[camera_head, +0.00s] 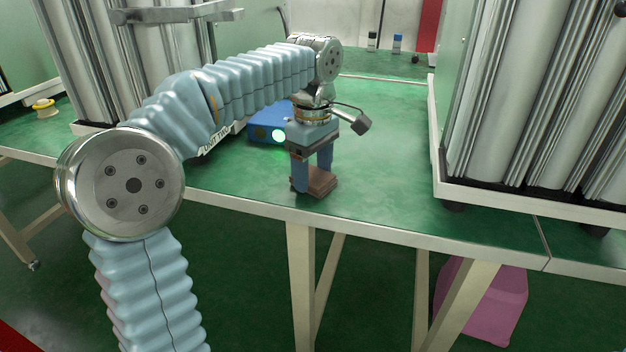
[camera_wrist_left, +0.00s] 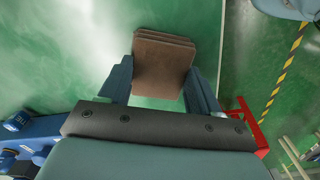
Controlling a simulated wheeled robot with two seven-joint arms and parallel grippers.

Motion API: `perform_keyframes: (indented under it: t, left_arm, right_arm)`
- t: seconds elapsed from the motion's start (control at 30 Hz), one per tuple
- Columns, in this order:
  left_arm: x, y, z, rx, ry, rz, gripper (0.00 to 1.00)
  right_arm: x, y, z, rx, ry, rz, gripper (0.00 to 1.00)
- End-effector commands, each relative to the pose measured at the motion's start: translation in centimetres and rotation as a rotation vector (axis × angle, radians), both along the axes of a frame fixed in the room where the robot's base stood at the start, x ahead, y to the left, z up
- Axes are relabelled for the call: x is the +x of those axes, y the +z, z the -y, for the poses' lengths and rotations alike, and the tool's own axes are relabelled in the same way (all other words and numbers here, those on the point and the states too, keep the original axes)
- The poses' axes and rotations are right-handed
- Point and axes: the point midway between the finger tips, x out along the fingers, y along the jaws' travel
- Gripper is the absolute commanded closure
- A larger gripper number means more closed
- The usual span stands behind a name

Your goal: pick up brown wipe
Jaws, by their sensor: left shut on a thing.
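The brown wipe (camera_head: 321,182) is a small stack of flat brown squares near the front edge of the green table. My left gripper (camera_head: 313,183) points down over it and is shut on it. In the left wrist view the brown wipe (camera_wrist_left: 162,66) lies between the two blue fingers of my left gripper (camera_wrist_left: 160,85). I cannot tell whether it touches the table. My right gripper is not in view.
Tall metal sieve columns (camera_head: 525,95) stand at the right, and more (camera_head: 88,60) stand at the left behind my left arm. A blue device (camera_head: 262,128) with a green light sits behind the gripper. Small bottles (camera_head: 397,43) stand at the back. The green table (camera_head: 385,150) is clear right of the gripper.

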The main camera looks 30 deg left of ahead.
Motion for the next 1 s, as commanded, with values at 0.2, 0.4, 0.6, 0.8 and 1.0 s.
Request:
perform_keyframes:
  t: [0.2, 0.4, 0.6, 0.8, 1.0]
  left_arm:
    - [0.0, 0.0, 0.0, 0.0, 0.0, 0.0, 0.71]
    - [0.1, 1.4, 0.0, 0.0, 0.0, 0.001, 0.71]
    - [-1.7, 5.6, 1.0, -0.001, -0.004, 0.005, 0.71]
    - [-5.8, 9.8, 3.1, -0.001, -0.006, 0.004, 0.71]
    - [-10.0, 11.9, 5.3, 0.001, -0.004, 0.002, 0.71]
  right_arm:
    - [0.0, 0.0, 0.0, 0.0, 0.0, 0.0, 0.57]
    - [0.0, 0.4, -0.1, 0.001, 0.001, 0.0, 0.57]
    - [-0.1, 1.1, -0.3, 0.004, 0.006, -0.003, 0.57]
    - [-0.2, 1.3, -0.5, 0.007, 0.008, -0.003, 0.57]
    - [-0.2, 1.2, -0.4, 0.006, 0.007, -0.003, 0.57]
